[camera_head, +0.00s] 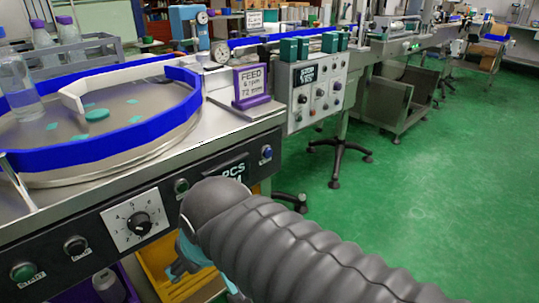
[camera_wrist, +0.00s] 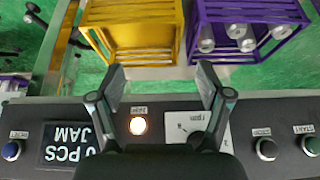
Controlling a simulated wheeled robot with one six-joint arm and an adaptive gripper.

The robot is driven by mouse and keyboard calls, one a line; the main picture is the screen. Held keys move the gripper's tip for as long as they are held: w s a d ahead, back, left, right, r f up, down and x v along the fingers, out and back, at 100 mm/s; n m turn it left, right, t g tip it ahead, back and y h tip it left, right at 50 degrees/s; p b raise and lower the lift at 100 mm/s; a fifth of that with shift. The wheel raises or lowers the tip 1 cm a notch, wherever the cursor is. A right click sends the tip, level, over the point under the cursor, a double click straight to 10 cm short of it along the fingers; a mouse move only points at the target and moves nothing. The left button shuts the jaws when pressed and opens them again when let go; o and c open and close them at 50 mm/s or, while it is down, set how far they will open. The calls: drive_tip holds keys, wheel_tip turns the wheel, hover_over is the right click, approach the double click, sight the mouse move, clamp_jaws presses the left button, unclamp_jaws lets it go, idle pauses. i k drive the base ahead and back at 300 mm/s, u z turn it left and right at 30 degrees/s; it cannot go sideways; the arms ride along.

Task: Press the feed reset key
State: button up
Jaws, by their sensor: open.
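The feed reset key appears to be the blue button (camera_head: 266,153) at the right end of the black control panel; in the wrist view the blue button (camera_wrist: 11,151) is at the far left, its label upside down. Beside it is the display (camera_wrist: 70,145) reading "PCS" and "JAM"; it also shows in the head view (camera_head: 236,168), partly covered by my arm. My gripper (camera_wrist: 160,80) is open and empty in front of the panel, nearer the lit lamp (camera_wrist: 138,126) and the rpm dial plate (camera_wrist: 178,117) than the blue button. In the head view my arm hides most of it.
The panel also has a green START button (camera_head: 24,272), a black STOP button (camera_head: 76,245) and a speed knob (camera_head: 138,223). Yellow (camera_wrist: 135,25) and purple (camera_wrist: 245,22) crates stand below. A blue-rimmed turntable (camera_head: 110,150) is above the panel. Green floor lies open to the right.

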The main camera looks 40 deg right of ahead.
sight(268, 153)
drive_tip(key=z, duration=1.1)
drive_tip(key=k, duration=1)
drive_tip(key=u, duration=0.45)
